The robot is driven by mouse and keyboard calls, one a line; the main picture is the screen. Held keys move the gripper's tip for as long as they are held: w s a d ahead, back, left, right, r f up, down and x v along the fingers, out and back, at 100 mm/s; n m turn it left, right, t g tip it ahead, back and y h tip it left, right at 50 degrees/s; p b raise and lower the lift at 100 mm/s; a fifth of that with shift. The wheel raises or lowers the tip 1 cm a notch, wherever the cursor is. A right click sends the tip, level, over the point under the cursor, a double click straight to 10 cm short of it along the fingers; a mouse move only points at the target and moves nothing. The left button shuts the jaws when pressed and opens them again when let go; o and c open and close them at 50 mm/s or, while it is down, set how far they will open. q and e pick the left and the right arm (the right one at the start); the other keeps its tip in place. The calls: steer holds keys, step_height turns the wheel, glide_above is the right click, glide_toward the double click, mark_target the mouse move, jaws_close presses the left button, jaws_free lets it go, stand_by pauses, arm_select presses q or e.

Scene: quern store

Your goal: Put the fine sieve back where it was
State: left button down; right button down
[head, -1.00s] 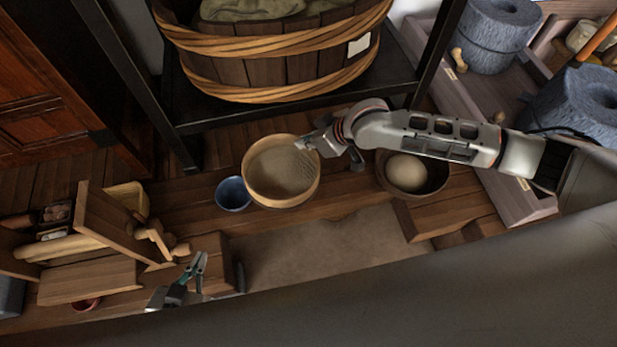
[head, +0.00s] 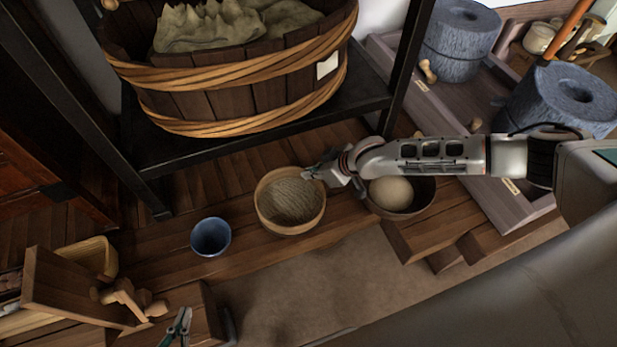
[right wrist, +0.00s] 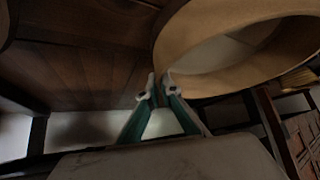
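The fine sieve (head: 263,213), a round pale wooden hoop with a grey mesh, is over the wooden bench in the head view, between a blue cup and a dark bowl. I cannot tell whether its underside touches the bench. My right gripper (head: 312,175) is at its upper right rim. In the right wrist view the fingertips (right wrist: 159,90) are close together at the rim of the sieve (right wrist: 178,50), apparently pinching it. My left gripper (head: 179,325) is low in the head view, its fingers apart and empty, away from the sieve.
The blue cup (head: 211,236) is close left of the sieve. The bowl (head: 420,196) with a pale ball is close right, under my right arm. A black rack (head: 365,95) with a wooden tub (head: 215,98) stands behind. Stone querns (head: 458,45) are at right.

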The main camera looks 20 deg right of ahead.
mark_target(310, 183)
steer(key=f, duration=0.2)
steer(key=shift+s+f, duration=0.25)
steer(key=shift+f, duration=0.1)
steer(key=shift+w+f+b, duration=0.1)
steer(key=shift+f+b, duration=0.15)
steer(key=shift+b, duration=0.05)
steer(key=shift+w+r, duration=0.1)
steer(key=shift+r, duration=0.15)
steer(key=shift+f, duration=0.1)
steer(key=c, duration=2.3)
jaws_free()
arm_select(q)
steer(key=shift+w+d, duration=0.1)
steer(key=shift+d, duration=0.05)
